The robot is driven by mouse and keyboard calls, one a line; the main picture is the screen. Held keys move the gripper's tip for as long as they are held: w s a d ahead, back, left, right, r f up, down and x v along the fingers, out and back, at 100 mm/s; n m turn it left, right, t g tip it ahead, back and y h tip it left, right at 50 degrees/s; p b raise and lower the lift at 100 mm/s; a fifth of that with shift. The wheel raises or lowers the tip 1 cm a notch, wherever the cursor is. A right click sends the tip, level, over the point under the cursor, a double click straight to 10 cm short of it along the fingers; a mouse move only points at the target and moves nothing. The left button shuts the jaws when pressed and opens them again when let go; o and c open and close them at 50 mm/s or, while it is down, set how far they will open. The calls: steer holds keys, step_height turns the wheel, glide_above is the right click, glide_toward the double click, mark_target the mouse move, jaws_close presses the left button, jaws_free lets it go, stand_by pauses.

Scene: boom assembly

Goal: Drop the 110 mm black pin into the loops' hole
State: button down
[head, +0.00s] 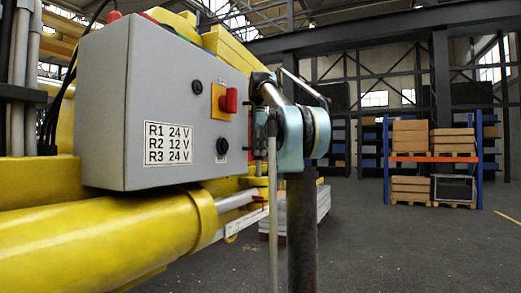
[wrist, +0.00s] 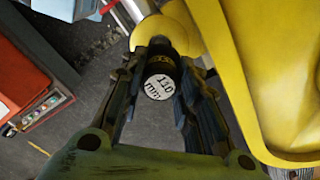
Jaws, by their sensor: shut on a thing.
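The black pin (wrist: 162,68) is between the fingers of my gripper (wrist: 170,58) in the wrist view. Its pale end face, marked 110, points toward the camera. My gripper is shut on it. A rounded yellow loop (wrist: 165,34) lies just beyond the pin's far end, with a silver rod (wrist: 132,10) leading off behind it. The pin's far end and the loops' hole are hidden, so I cannot tell whether the pin is in the hole. In the head view I cannot make out the pin or the gripper's fingers.
A grey control box (head: 150,105) with a red knob stands above a large yellow cylinder (head: 110,230) at left in the head view. Yellow structure (wrist: 265,75) fills the right of the wrist view. A shelf rack (head: 432,160) stands far back; open floor (head: 400,240) lies right.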

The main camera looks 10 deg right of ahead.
mark_target(258, 165)
steer(key=shift+f, duration=3.4)
steer(key=c, duration=1.1)
jaws_free()
steer(key=shift+r, duration=0.1)
step_height(258, 165, up, 12)
steer(key=shift+w+f, duration=0.1)
steer(key=shift+f, duration=0.05)
steer(key=shift+f, duration=0.1)
